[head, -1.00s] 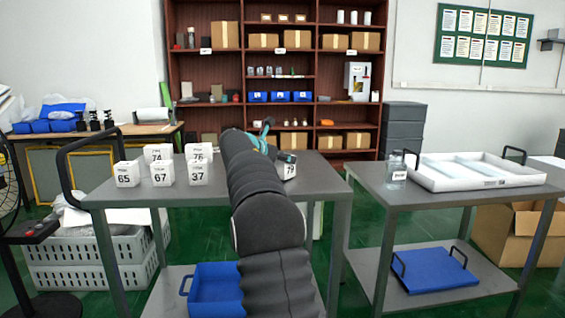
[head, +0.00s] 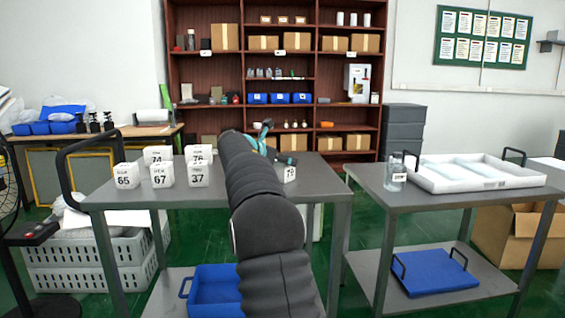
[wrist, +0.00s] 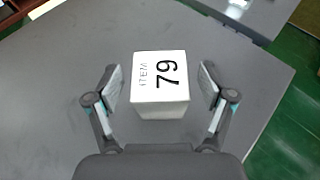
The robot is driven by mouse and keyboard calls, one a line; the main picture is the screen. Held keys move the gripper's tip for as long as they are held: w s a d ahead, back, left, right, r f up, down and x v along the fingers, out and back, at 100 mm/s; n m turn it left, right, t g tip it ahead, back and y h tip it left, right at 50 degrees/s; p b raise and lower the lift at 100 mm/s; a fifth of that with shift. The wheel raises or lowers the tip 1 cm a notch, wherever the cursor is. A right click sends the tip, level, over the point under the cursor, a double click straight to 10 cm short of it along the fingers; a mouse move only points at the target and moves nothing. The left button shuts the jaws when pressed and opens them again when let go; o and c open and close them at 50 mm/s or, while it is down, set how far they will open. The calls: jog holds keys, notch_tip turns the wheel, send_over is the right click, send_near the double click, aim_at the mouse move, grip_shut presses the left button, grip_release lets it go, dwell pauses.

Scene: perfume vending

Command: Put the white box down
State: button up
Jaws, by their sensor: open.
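The white box marked "ITEM 79" (wrist: 160,85) rests on the grey table in the wrist view. It stands between the two open fingers of my gripper (wrist: 160,92), with a gap on each side. In the head view the same box (head: 290,174) shows at the right part of the left table (head: 215,222), partly hidden behind my arm. My gripper (head: 270,150) is mostly hidden by the arm there.
Several numbered white boxes, such as box 67 (head: 161,175), stand on the left of the same table. A second table (head: 415,197) at right bears a clear bottle (head: 396,177) and a white tray (head: 475,184). A shelf (head: 311,100) stands behind.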

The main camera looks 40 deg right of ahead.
jog(key=v, duration=1.1)
jog(key=shift+a, duration=0.25)
jog(key=shift+s+a, duration=0.1)
jog(key=shift+s, duration=0.05)
jog(key=s+a+f+m+t+y, duration=0.1)
jog(key=s+a+f+m+y, duration=0.3)
jog(key=s+a, duration=0.5)
jog(key=s+a+f+m+t+y, duration=0.1)
jog(key=s+a+f+m+y, duration=0.3)
jog(key=s+a, duration=0.45)
jog(key=s+a+f+m+y, duration=0.2)
jog(key=s+a+f+m, duration=0.4)
jog(key=s, duration=0.4)
jog(key=s+a+f+m+y, duration=0.3)
jog(key=s+a+f+m, duration=0.3)
jog(key=s+a+f, duration=0.2)
jog(key=s, duration=0.2)
jog(key=shift+s+a+m+t, duration=0.3)
jog(key=shift+s+a, duration=0.05)
